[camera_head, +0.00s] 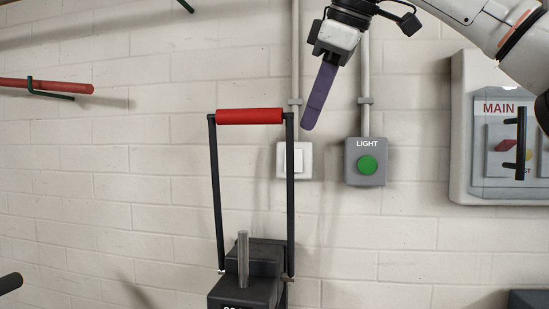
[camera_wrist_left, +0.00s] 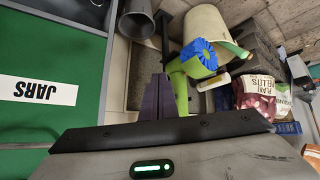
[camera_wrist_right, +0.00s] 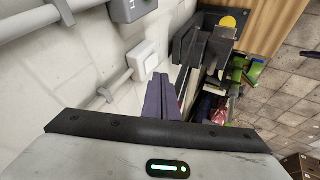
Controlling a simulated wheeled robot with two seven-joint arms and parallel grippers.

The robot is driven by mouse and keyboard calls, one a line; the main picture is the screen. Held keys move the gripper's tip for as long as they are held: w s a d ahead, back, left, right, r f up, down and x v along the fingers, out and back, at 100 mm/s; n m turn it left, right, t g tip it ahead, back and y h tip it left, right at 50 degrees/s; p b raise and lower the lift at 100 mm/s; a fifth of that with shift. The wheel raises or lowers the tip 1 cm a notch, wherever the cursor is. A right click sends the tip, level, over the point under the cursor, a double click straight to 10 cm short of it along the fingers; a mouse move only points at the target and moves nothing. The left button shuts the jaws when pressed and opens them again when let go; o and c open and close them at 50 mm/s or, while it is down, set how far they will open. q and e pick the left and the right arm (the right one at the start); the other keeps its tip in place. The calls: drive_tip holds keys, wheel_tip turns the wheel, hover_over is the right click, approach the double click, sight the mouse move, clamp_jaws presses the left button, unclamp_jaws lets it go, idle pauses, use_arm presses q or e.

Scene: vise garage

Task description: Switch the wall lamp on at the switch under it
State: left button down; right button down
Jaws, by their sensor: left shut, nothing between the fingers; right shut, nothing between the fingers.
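A white rocker switch (camera_head: 298,160) is fixed to the white brick wall below a conduit, partly covered by a black upright in front of it. Right of it is a grey box marked LIGHT with a green button (camera_head: 367,165). The lamp is not in view. My right gripper (camera_head: 309,125), with purple fingers, is shut and empty, pointing down just above and right of the white switch in the picture. The right wrist view also shows the switch (camera_wrist_right: 144,60), ahead of the fingers and left of them. My left gripper (camera_wrist_left: 157,98) is shut and empty, seen only in the left wrist view.
A black frame with a red crossbar (camera_head: 249,116) stands in front of the wall, its right upright crossing the switch. A MAIN panel (camera_head: 459,140) with a black handle is at the right. In the left wrist view, a green JARS surface (camera_wrist_left: 50,50) and a pale bucket (camera_wrist_left: 207,28) are near.

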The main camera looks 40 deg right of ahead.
sight(299, 156)
drive_tip(key=x, duration=0.9)
drive_tip(key=shift+s+f, duration=0.2)
drive_tip(key=shift+f, duration=0.1)
